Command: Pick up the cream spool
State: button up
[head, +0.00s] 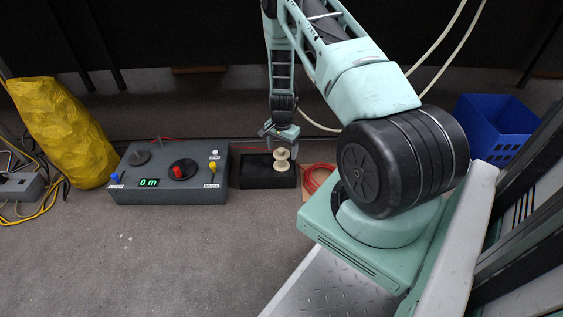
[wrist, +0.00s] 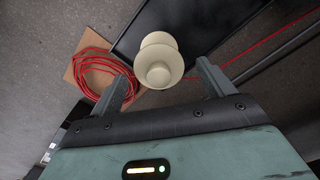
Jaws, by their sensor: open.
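The cream spool (head: 281,158) stands in or on a black tray (head: 258,178) in the head view. In the wrist view the spool (wrist: 159,60) lies between and just beyond the two open fingers of my gripper (wrist: 160,90). I cannot tell whether either finger touches it. In the head view my gripper (head: 279,133) is right above the spool, pointing down, and partly hides its own fingers. The tray also shows in the wrist view (wrist: 205,22) as a dark flat shape behind the spool.
A grey control box (head: 200,178) with knobs and a "0 m" display stands left of the tray. A coiled red cable (wrist: 92,68) lies on a brown sheet beside it. A yellow sack (head: 62,130) is far left; a blue crate (head: 490,125) is at right. The floor in front is clear.

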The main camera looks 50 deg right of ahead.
aim_at(282, 157)
notch_tip(282, 157, down, 5)
jog(key=shift+b, duration=1.2)
jog(key=shift+r, duration=0.1)
jog(key=c, duration=1.1)
notch_tip(282, 157, up, 10)
jog(key=p, duration=0.6)
jog(key=shift+p, duration=0.3)
